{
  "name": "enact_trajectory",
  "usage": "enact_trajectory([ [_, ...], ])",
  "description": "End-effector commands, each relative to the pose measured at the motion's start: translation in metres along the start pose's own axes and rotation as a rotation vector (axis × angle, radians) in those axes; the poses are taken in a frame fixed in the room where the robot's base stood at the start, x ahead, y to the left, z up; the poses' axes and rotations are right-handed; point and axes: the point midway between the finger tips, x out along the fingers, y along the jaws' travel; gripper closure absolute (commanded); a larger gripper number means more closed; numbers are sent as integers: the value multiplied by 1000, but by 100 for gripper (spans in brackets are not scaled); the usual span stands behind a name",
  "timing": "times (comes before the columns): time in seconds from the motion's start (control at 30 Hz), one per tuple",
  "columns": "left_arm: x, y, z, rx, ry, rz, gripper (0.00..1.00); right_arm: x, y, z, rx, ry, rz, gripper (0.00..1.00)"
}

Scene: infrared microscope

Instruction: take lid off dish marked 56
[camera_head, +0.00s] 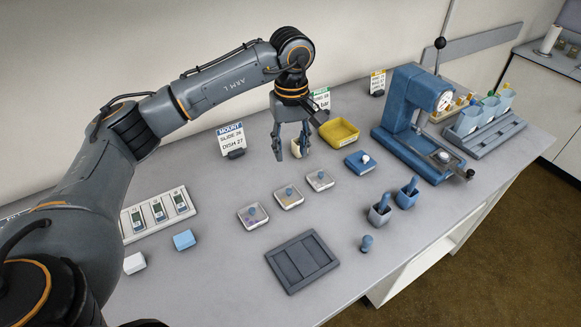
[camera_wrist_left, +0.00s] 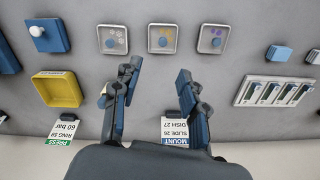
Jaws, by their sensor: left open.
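Three small square dishes with clear lids and small knobs stand in a diagonal row mid-table: a near-left dish (camera_head: 252,216), a middle dish (camera_head: 289,197) and a far-right dish (camera_head: 319,180). The wrist view shows the same row as a left dish (camera_wrist_left: 113,40), a middle dish (camera_wrist_left: 163,39) and a right dish (camera_wrist_left: 211,40), with differently coloured contents. No dish number is readable, so I cannot tell which is 56. My left gripper (camera_head: 291,152) is open and empty, pointing down above the table behind the row. My right gripper is not in view.
A MOUNT sign (camera_head: 231,139) reads DISH 27. A yellow tray (camera_head: 339,132), a blue block with a white knob (camera_head: 360,162) and a blue press (camera_head: 415,120) stand to the right. A dark slotted plate (camera_head: 302,262) lies in front. A slide rack (camera_head: 158,212) is left.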

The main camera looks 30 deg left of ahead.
Motion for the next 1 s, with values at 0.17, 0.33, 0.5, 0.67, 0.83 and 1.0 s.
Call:
enact_trajectory([
  [0.17,11,-1,1,0,-3,-4,57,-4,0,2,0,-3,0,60],
  [0.33,43,-1,1,-1,-5,-4,57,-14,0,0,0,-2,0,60],
  [0.5,72,-1,0,-1,-3,-2,57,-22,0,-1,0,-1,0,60],
  [0.67,85,-1,0,0,-1,0,57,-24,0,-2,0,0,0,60],
  [0.83,100,-5,1,-1,-5,-4,57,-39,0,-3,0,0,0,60],
  [1.0,127,-6,0,-1,-4,-2,57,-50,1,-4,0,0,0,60],
])
